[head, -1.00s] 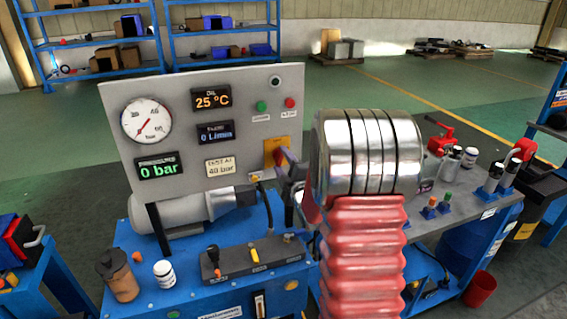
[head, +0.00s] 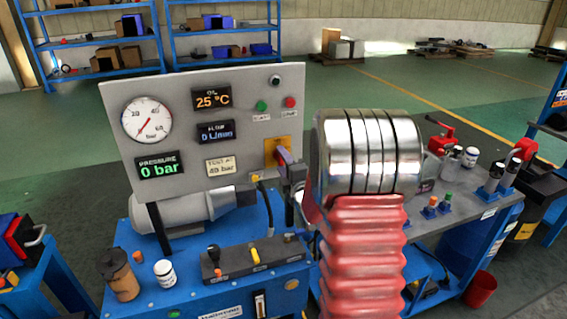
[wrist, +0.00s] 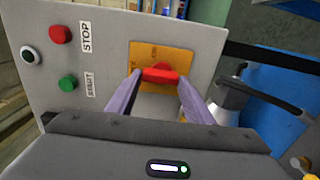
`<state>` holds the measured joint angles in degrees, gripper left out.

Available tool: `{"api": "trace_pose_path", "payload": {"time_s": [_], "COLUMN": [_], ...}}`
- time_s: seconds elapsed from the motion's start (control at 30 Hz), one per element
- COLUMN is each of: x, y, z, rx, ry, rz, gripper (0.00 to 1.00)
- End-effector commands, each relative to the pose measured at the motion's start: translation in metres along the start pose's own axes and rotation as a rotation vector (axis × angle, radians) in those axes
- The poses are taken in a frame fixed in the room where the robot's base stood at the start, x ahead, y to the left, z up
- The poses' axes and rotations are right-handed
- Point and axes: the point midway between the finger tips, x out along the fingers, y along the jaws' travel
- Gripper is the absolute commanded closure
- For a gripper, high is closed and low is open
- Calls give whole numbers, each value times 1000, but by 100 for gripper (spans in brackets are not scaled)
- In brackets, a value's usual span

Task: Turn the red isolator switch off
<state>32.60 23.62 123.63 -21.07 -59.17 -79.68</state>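The red isolator switch (wrist: 160,74) sits on a yellow plate (wrist: 160,56) on the grey panel. In the wrist view its handle lies crosswise between the two purple fingertips of my gripper (wrist: 160,76). The fingers are spread, one at each end of the handle; I cannot tell whether they touch it. In the head view the yellow plate (head: 270,146) is at the right side of the panel, and my gripper (head: 284,156) is in front of it, hiding most of the red handle.
Red stop (wrist: 60,34) and green start (wrist: 68,83) buttons are on the same panel. A pressure gauge (head: 147,120) and displays are to its left. Below is a blue stand (head: 190,295) with a lever block (head: 255,256). A grey bench (head: 470,205) is at right.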

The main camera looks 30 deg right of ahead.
Motion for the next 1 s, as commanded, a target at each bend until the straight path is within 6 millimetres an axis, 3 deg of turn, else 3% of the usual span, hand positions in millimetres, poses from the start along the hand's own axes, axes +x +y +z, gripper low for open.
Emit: {"api": "trace_pose_path", "payload": {"time_s": [0.27,0.63,0.77,1.0], "x": [0,-5,-16,-52], "y": [-3,-1,-1,-2], "z": [-2,-1,-1,0], "rx": [-1,0,0,0], "ry": [5,2,2,1], "rz": [-6,-3,-3,-4], "gripper": [34,34,34,34]}}
